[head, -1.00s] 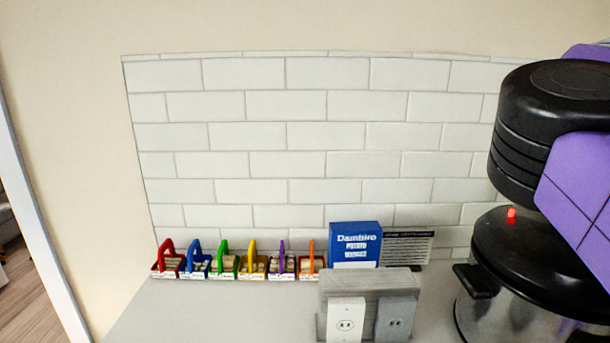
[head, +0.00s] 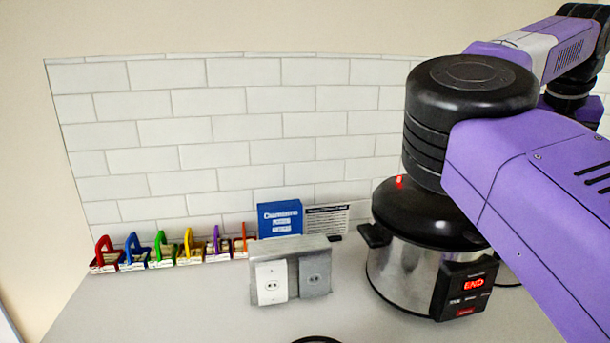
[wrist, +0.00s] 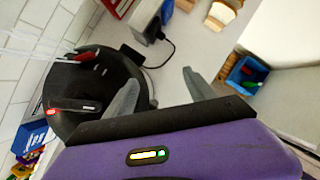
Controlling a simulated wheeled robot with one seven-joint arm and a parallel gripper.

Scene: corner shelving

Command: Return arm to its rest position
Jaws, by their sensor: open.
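My purple and black arm reaches across the right side of the head view, but my gripper is not seen there. In the wrist view, my gripper (wrist: 165,90) has its two grey fingers spread wide apart. No object is between the fingertips; the counter shows behind them. The black lid of the cooker (wrist: 95,95) lies behind the left finger in that view. In the head view, the steel cooker (head: 400,272) with a red "END" display stands on the counter, partly hidden by my arm.
Colourful-handled small baskets (head: 160,258) line the tiled wall. A blue box (head: 279,218) and a grey outlet block (head: 290,270) stand between them and the cooker. The wrist view shows a blue bin (wrist: 243,75) on the right. The front left counter (head: 150,310) is clear.

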